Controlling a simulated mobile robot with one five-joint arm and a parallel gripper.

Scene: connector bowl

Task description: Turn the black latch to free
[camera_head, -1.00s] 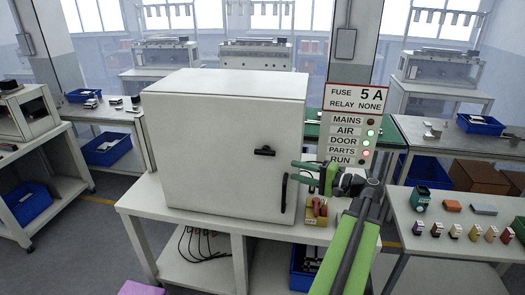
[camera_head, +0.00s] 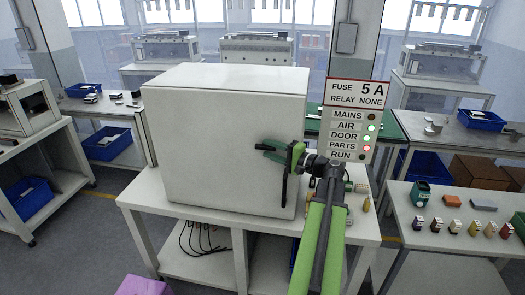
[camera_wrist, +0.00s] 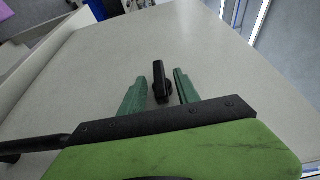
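The black latch (camera_wrist: 159,78) is a short dark bar on the pale door (camera_head: 225,165) of the large white cabinet. In the wrist view it stands between the two green fingers of my gripper (camera_wrist: 157,76), with a visible gap on each side. My gripper is open. Whether the fingertips touch the door cannot be told.
A status panel (camera_head: 349,120) stands right of the cabinet, with lit lamps. The cabinet rests on a white table (camera_head: 148,212). A side table (camera_head: 455,258) at right holds several small coloured parts.

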